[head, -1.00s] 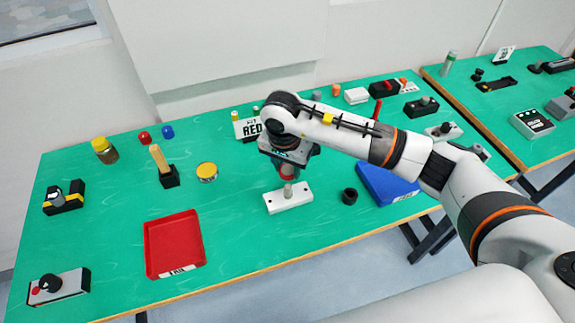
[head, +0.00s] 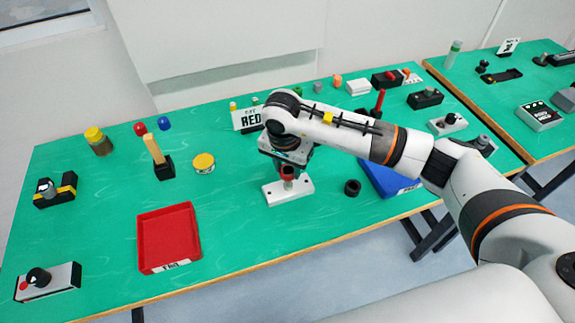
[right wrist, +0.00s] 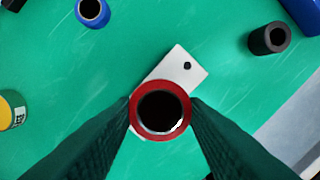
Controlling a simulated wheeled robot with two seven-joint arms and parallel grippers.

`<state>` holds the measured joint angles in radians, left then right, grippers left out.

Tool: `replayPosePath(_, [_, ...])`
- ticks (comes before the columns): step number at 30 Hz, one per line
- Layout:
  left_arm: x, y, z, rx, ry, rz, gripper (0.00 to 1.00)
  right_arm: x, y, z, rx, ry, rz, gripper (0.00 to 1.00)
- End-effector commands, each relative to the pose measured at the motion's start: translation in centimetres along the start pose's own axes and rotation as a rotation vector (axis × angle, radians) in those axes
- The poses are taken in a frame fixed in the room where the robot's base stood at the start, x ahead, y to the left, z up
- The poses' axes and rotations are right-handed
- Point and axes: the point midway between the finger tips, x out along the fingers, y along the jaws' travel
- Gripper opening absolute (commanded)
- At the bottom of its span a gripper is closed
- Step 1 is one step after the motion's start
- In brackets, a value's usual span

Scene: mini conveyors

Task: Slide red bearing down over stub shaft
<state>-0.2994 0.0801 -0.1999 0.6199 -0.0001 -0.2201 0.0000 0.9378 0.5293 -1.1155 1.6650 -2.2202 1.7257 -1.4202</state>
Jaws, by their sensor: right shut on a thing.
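My right gripper (head: 288,164) points down, shut on the red bearing (head: 288,171). The bearing is a red ring; in the right wrist view it (right wrist: 137,109) sits between the two dark fingers, its bore facing the camera. The stub shaft (head: 288,184) is a short grey post standing on a white base plate (head: 273,195). The bearing is right at the shaft's top in the head view; whether the shaft tip is inside the bore cannot be told. In the right wrist view the bore looks dark, and the base plate (right wrist: 191,67) shows behind the bearing. My left gripper is out of view.
A black bushing (head: 352,187) stands right of the base plate, with a blue tray (head: 376,182) beyond it. A red tray (head: 142,238) lies at the left front. The table between the red tray and base plate is clear.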

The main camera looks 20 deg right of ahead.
Motion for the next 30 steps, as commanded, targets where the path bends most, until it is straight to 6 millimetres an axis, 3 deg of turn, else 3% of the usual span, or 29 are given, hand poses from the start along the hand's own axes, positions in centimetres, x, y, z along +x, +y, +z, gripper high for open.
replayPosePath(30, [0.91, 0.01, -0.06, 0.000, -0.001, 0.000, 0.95, 0.06, 0.01, -0.02, -0.004, 0.000, 0.001, 0.17])
